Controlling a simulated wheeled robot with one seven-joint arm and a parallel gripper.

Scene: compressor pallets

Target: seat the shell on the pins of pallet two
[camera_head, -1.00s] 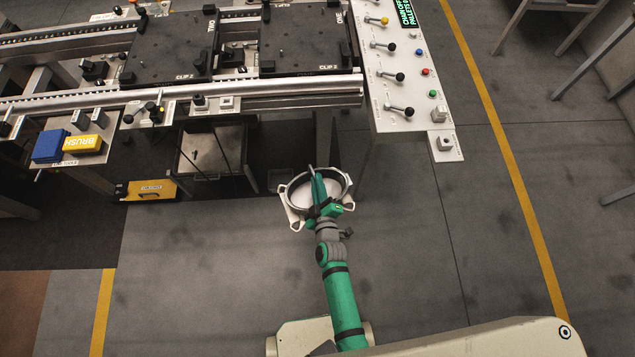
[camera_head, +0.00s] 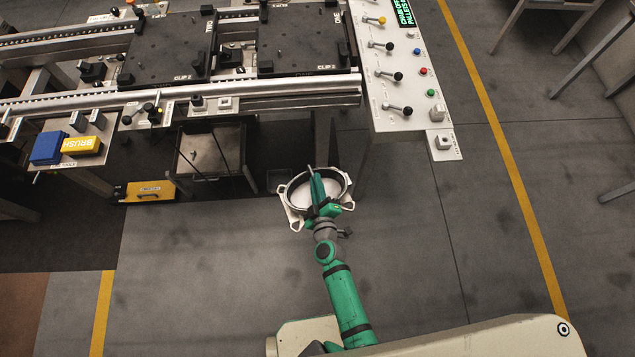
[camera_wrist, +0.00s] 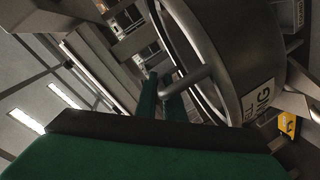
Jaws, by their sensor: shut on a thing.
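The shell (camera_head: 289,207) is a pale metal ring housing with ear-like lugs. Pallet two (camera_head: 165,62) appears to be the left dark plate on the conveyor, with small upright pins. The right dark plate (camera_head: 300,45) seems marked ONE. The shell is apart from both plates.
A control console (camera_head: 405,75) with levers and buttons stands right of the conveyor. The front rail (camera_head: 270,88) runs between the shell and the plates. Blue and yellow brush blocks (camera_head: 82,145) lie at left. A yellow box (camera_head: 150,191) sits low.

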